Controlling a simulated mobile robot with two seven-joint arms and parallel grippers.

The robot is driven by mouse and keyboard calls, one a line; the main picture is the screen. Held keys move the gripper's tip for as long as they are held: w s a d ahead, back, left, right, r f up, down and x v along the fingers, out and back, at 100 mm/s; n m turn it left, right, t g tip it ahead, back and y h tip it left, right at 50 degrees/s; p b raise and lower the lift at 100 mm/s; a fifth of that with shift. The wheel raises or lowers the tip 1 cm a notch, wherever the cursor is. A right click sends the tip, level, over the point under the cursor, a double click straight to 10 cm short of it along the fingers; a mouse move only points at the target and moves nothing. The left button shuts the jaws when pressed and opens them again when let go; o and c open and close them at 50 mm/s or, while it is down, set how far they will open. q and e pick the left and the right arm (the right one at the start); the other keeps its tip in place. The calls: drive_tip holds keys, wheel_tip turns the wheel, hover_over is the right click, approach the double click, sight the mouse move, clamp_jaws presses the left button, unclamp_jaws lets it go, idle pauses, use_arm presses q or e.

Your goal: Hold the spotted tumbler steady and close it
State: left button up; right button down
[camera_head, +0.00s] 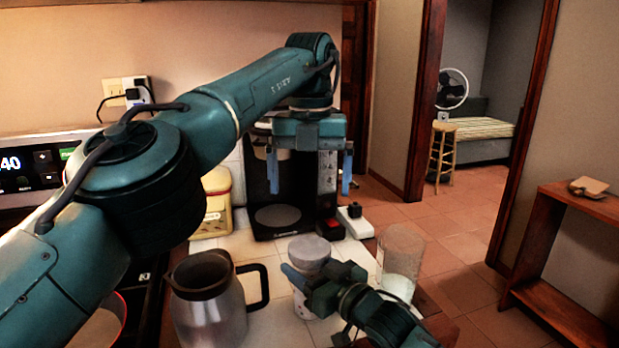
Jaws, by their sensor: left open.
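A pale tumbler with a grey top (309,250) stands upright on the tiled counter in the head view, and its lower part is partly covered by my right gripper. I take it for the spotted tumbler, but its spots are hard to make out. My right gripper (300,277) is at the tumbler's side, with one blue finger across its front. Whether it grips the tumbler is unclear. My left gripper (310,182) is open and empty, pointing down in front of the coffee maker, above and behind the tumbler. No separate lid can be made out.
A steel jug (208,305) with a black handle stands left of the tumbler. A translucent speckled container (402,255) stands to its right near the counter edge. The coffee maker (277,218), a yellow canister (216,205) and a power strip (354,222) are behind.

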drive_tip(key=shift+c, duration=1.9)
unclamp_jaws()
drive_tip(key=v, duration=1.3)
drive_tip(key=shift+b, duration=0.35)
